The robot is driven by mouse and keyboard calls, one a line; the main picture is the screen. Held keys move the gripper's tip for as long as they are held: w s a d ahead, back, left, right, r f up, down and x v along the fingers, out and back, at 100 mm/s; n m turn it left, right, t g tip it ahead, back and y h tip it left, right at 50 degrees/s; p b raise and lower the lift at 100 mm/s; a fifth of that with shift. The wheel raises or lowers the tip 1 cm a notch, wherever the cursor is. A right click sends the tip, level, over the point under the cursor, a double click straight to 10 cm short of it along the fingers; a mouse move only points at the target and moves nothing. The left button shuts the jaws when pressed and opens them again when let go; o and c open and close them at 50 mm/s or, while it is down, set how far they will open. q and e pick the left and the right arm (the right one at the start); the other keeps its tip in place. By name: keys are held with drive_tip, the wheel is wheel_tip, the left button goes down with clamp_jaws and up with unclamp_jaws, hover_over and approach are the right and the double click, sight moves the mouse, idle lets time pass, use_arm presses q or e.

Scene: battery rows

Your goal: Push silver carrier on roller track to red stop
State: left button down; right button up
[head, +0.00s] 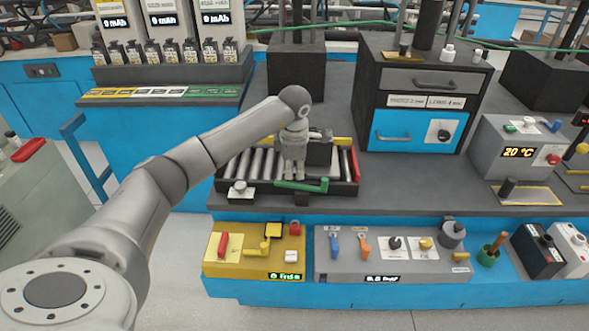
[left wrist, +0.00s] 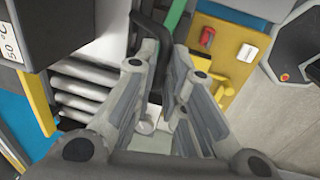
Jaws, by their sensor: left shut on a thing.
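The roller track (head: 251,165) lies on the dark bench, with bare silver rollers on its left part. Its rollers also show in the left wrist view (left wrist: 80,90). The red stop (head: 355,164) is at the right end. My right gripper is out of view.
A green bar (head: 300,185) runs along the track's front edge, close to my fingers. A yellow switch panel (head: 225,255) and a grey panel (head: 340,268) stand in front. A dark cabinet (head: 420,90) stands behind on the right.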

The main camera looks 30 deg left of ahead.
use_arm(q)
drive_tip(key=d, duration=0.1)
drive_tip(key=w+d, duration=0.2)
drive_tip(key=d, duration=0.1)
drive_tip(key=shift+w+b, duration=0.1)
drive_tip(key=shift+b, duration=0.3)
drive_tip(key=c, duration=1.9)
unclamp_jaws()
drive_tip(key=o, duration=0.4)
drive_tip(key=shift+w+d, duration=0.15)
drive_tip(key=shift+d, duration=0.05)
drive_tip(key=shift+a, duration=0.1)
